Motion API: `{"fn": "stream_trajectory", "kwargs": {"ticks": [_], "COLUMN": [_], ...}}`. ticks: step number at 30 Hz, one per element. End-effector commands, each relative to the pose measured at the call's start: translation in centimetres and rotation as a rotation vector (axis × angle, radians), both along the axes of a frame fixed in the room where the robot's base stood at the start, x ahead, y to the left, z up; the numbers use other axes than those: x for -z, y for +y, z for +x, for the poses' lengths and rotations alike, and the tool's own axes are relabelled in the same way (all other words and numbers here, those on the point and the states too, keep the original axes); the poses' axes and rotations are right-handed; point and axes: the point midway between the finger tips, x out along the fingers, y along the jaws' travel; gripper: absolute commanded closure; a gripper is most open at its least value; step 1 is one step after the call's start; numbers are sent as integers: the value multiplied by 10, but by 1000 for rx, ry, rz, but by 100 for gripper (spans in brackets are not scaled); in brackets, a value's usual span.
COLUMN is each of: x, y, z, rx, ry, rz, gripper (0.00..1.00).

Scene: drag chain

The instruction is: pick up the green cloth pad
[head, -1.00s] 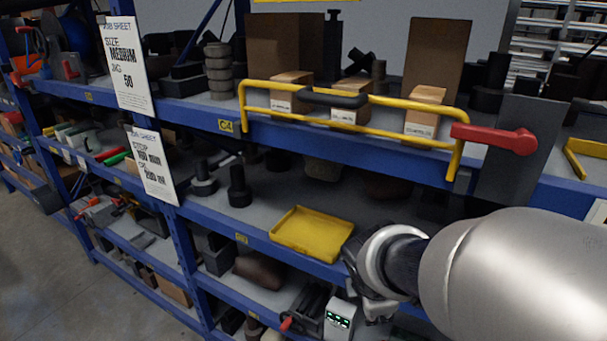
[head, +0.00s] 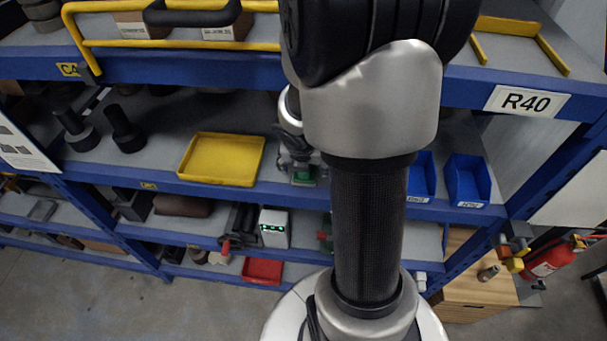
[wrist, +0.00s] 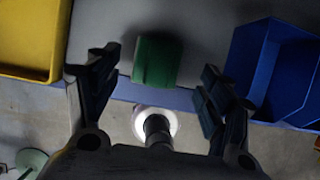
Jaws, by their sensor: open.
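The green cloth pad (wrist: 157,60) lies on the grey shelf near its blue front edge in the wrist view. A bit of green, likely the pad (head: 305,175), shows just below my gripper in the head view; my arm hides part of that area. My gripper (wrist: 158,72) is open and empty. One finger is to the left of the pad and one to the right, with space on both sides. I cannot tell how high the fingertips are above the shelf.
A yellow tray (head: 221,159) stands left of the pad, also in the wrist view (wrist: 28,38). Blue bins (head: 467,182) stand to the right; one is close to the right finger (wrist: 272,65). An upper shelf (head: 250,70) with a yellow rail is above. Below is a lower shelf.

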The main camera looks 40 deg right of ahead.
Motion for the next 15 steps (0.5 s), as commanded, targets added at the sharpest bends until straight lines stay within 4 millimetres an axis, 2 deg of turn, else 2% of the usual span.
{"fn": "stream_trajectory", "kwargs": {"ticks": [1, 4, 12, 15], "x": [14, 25, 25, 25], "y": [-1, -6, -7, -7], "z": [4, 6, 8, 8], "rx": [-1, -1, 1, 1], "ry": [3, 2, 0, 0], "rz": [0, 0, 0, 0], "gripper": [27, 27, 27, 33]}}
